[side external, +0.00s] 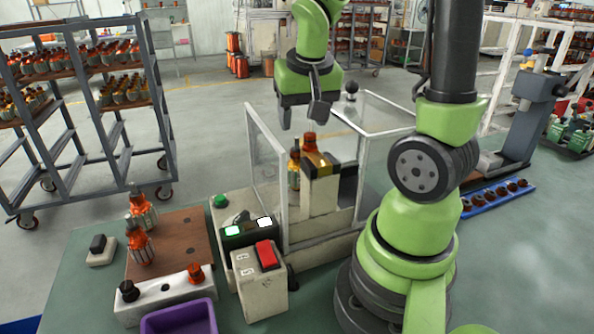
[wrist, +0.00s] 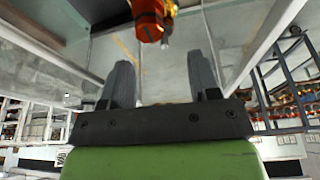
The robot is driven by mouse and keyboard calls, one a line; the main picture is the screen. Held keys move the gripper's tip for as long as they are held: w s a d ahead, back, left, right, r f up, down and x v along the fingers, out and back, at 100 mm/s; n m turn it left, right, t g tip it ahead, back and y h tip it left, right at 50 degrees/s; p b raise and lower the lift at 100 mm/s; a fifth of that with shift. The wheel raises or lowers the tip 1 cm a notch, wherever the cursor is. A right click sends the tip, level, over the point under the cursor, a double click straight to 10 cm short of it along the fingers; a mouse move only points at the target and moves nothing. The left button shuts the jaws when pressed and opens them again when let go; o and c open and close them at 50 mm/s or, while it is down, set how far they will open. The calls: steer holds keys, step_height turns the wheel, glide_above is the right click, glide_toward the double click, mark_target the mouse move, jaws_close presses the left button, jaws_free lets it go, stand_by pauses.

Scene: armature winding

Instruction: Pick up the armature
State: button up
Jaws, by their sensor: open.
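My gripper (side external: 302,118) is open and empty. It hangs above the clear-walled winding machine (side external: 318,188), over an orange-red armature part (side external: 309,146) at the top of the machine's block. Another armature (side external: 294,172) stands upright just left of that block. In the wrist view, my two grey fingers (wrist: 161,75) are spread apart. An orange-red part with a small metal shaft end (wrist: 152,18) shows beyond them at the top edge, apart from them. Two more armatures, a rear one (side external: 142,210) and a front one (side external: 138,246), stand on a brown board (side external: 182,236) at left.
Clear panels (side external: 266,165) with pale frames surround the machine's work area. A control box with a red switch (side external: 266,255) and a purple bin (side external: 180,317) stand in front. A blue tray of dark parts (side external: 497,197) lies at right. A loaded rack (side external: 85,110) stands at left.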

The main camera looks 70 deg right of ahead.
mark_target(298, 138)
steer(key=shift+x, duration=3.55)
steer(key=shift+w+a, duration=0.1)
steer(key=shift+w, duration=0.15)
jaws_close()
